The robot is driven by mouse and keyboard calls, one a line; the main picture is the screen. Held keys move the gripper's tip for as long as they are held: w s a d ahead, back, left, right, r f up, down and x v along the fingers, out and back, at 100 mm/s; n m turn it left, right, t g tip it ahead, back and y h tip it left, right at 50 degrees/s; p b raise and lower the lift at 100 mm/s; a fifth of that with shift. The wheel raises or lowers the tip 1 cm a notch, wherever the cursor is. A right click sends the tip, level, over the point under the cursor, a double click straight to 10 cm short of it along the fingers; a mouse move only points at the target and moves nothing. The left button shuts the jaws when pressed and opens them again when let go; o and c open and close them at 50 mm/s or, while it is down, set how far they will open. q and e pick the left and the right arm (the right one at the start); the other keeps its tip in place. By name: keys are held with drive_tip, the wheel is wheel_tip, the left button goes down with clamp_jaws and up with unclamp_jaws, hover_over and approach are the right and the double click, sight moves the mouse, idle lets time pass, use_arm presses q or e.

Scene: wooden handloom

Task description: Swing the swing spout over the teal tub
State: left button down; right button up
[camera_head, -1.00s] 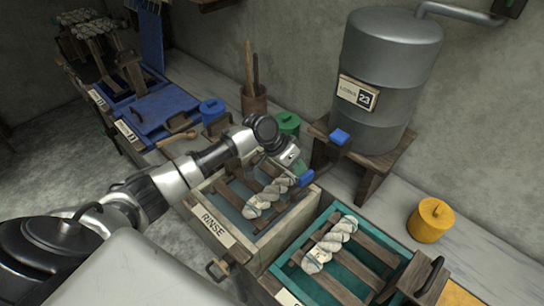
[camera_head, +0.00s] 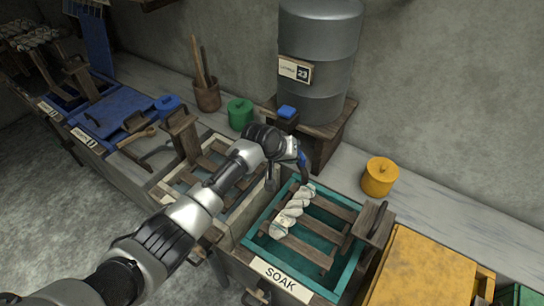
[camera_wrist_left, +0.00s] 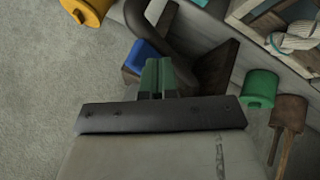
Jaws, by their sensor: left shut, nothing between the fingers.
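The teal tub (camera_head: 345,285), labelled SOAK, stands right of centre in the head view, with wooden slats and a pale skein on it. My left gripper (camera_head: 303,160) is shut and empty beside the tub's back left corner. In the wrist view its green fingers (camera_wrist_left: 157,78) are together, close to a blue block (camera_wrist_left: 143,54). A dark curved pipe, seemingly the swing spout (camera_wrist_left: 172,38), bends past the fingertips. In the head view my gripper and arm hide most of the spout. I cannot tell whether its mouth is over the tub. The right gripper is out of view.
A grey tank (camera_head: 318,45) on a wooden stand rises behind the gripper, with a blue-topped dark block (camera_head: 287,113) at its front. The rinse tub (camera_head: 243,215) is left of the teal tub. A green canister (camera_head: 240,115) and yellow canister (camera_head: 380,177) stand behind.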

use_arm(q)
drive_tip(key=shift+w+d+r, duration=0.1)
drive_tip(key=shift+d+r, duration=0.05)
drive_tip(key=shift+d, duration=1.1)
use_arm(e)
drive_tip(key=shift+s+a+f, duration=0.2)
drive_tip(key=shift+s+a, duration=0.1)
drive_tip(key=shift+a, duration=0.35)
use_arm(q)
drive_tip(key=shift+d, duration=0.1)
drive_tip(key=shift+r, duration=0.15)
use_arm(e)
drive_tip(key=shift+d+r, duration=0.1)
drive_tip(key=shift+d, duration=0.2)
